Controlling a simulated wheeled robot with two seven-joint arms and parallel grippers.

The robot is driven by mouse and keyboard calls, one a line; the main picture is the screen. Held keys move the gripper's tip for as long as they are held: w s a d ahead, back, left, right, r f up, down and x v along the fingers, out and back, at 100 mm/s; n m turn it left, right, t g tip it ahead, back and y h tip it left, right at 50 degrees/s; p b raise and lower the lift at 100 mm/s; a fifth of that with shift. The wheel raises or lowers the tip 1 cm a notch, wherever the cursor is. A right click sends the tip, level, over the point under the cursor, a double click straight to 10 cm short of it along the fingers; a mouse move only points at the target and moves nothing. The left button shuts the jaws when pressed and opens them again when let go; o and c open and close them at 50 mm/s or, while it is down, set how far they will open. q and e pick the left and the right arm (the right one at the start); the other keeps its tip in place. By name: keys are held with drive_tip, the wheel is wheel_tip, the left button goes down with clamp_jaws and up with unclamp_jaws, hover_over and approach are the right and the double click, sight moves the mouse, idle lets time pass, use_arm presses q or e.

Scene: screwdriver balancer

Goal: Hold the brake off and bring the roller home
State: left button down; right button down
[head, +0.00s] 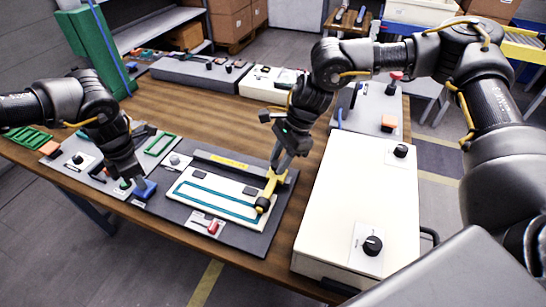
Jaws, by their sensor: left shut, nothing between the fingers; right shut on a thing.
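My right gripper (277,169) is shut on the yellow roller handle (270,189), at the right end of a white plate (222,201) with a teal track outline. The handle leans down to a round yellow end with a dark centre. My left gripper (130,178) is shut and empty, low over the panel beside a blue paddle (146,189), which may be the brake. Whether it touches or presses the paddle I cannot tell. A small green part under its fingertips is partly hidden.
A red switch (213,227) sits in front of the white plate. A large white box with black knobs (372,245) stands close to the right. Grey and white panels line the table's back. Bare wooden table (215,110) lies behind the work panel.

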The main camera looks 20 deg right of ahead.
use_arm(q)
drive_tip(key=shift+a+f, duration=0.1)
drive_tip(key=shift+a, duration=0.05)
use_arm(e)
drive_tip(key=shift+s+d, duration=0.15)
drive_tip(key=c, duration=1.4)
unclamp_jaws()
drive_tip(key=shift+c, duration=0.2)
use_arm(q)
drive_tip(key=shift+s+d, duration=0.15)
drive_tip(key=shift+d, duration=0.05)
use_arm(e)
drive_tip(key=o, duration=0.4)
drive_tip(key=shift+s+d, duration=0.15)
use_arm(q)
drive_tip(key=shift+a, duration=0.1)
use_arm(e)
drive_tip(key=shift+w+r, duration=0.2)
drive_tip(key=shift+r, duration=0.15)
drive_tip(key=v, duration=1.1)
drive_tip(key=shift+s+r, duration=0.1)
drive_tip(key=shift+r, duration=0.05)
